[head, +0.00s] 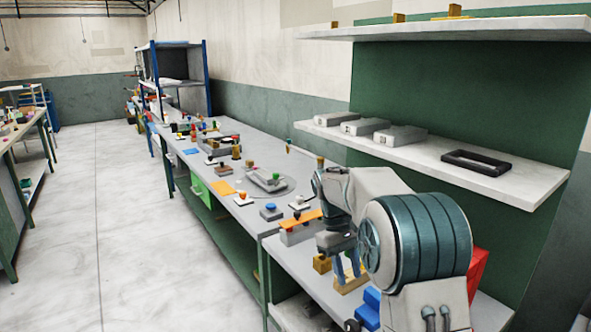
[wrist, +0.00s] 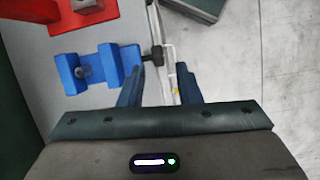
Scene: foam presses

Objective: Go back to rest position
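My gripper (head: 347,268) hangs fingers-down over the near end of the workbench (head: 285,262) in the head view. In the wrist view its two blue fingers (wrist: 158,82) stand apart with nothing held between them. A blue block-like fixture (head: 368,308) lies near the gripper at the bench's front. It also shows in the wrist view (wrist: 104,62), left of the fingers, with a small grey knob in it. My arm hides part of the bench behind it.
A red block (head: 478,268) stands right of my arm, partly hidden. Yellow-brown blocks (head: 350,283) lie below the gripper. A shelf (head: 500,188) with grey blocks (head: 401,136) and a black frame (head: 476,162) overhangs the bench. The floor (head: 105,235) to the left is clear.

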